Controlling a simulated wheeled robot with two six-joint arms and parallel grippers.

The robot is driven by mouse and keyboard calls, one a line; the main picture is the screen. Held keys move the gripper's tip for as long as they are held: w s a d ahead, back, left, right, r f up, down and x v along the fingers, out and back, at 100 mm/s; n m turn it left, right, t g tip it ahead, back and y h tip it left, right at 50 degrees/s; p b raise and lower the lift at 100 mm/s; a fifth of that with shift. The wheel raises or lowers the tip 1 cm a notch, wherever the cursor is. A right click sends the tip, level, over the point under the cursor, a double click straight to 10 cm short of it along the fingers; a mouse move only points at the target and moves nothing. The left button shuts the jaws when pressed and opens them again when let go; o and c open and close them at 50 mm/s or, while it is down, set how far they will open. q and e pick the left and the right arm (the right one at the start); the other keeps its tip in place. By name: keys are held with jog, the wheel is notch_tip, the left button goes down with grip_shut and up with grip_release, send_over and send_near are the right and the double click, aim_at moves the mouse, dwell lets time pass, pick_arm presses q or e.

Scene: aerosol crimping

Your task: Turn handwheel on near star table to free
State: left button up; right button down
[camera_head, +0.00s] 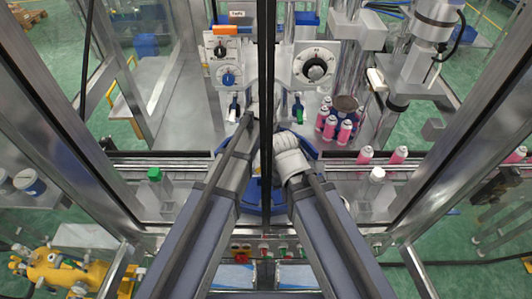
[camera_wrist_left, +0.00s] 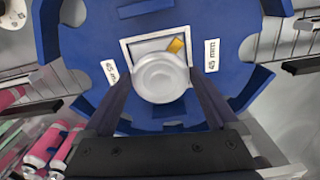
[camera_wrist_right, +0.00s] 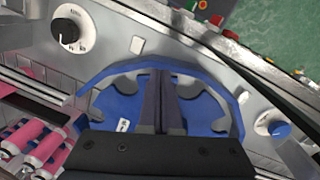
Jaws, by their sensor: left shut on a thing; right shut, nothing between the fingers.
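In the left wrist view a blue star table (camera_wrist_left: 100,40) with "45 mm" labels fills the picture. A round pale handwheel (camera_wrist_left: 161,78) sits at its middle, over a white-edged square with a yellow marker (camera_wrist_left: 176,45). My left gripper (camera_wrist_left: 162,92) is shut on the handwheel, one finger on each side. My right gripper (camera_wrist_right: 161,76) is shut and empty above a blue star table (camera_wrist_right: 205,108) in the right wrist view; its fingers hide the middle of it. In the head view blue parts (camera_head: 255,196) show between my arms, but both gripper tips are largely hidden.
Pink cans (camera_head: 345,131) stand in a group at the right, with more along the conveyor (camera_head: 400,154). Dial boxes (camera_head: 316,64) stand behind. Metal frame posts (camera_head: 266,80) cross the view close to my arms. A button panel (camera_head: 262,249) is at the front.

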aim_at(266, 156)
pick_arm(q)
jog(key=o, duration=1)
notch_tip(266, 156, up, 8)
jog(key=p, duration=0.7)
jog(key=shift+f+p, duration=0.1)
jog(key=shift+p, duration=0.3)
pick_arm(e)
notch_tip(266, 156, up, 8)
jog(key=shift+f, duration=0.1)
